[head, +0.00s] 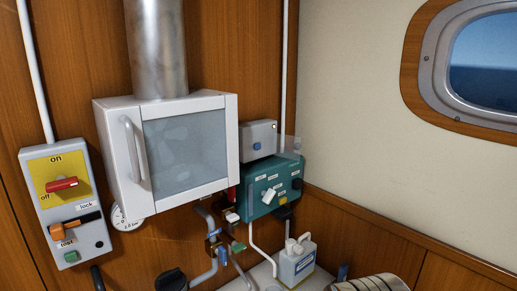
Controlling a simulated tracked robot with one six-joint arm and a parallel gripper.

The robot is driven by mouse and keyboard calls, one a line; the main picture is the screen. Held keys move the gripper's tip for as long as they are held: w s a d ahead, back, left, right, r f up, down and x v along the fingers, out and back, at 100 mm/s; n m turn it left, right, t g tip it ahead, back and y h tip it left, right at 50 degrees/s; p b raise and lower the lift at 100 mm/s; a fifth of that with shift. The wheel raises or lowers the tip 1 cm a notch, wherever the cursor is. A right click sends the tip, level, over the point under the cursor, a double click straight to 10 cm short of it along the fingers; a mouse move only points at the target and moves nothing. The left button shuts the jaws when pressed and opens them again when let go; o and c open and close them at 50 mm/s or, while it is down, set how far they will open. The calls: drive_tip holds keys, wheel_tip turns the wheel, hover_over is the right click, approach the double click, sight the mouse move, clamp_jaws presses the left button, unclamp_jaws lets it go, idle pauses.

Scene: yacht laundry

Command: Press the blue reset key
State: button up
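A small blue key (257,146) sits on the front of a grey box (246,131) on the wood wall, right of the white glass-door cabinet. I cannot read any label on it. A clear panel (290,147) sticks out at the box's right side and does not cover the blue key. My gripper is not in view.
The white cabinet (118,170) stands out from the wall, left of the grey box. A teal control box (262,207) is just below it. A switch panel (60,220) is at far left. Pipes, valves and a white jug (296,265) are lower down.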

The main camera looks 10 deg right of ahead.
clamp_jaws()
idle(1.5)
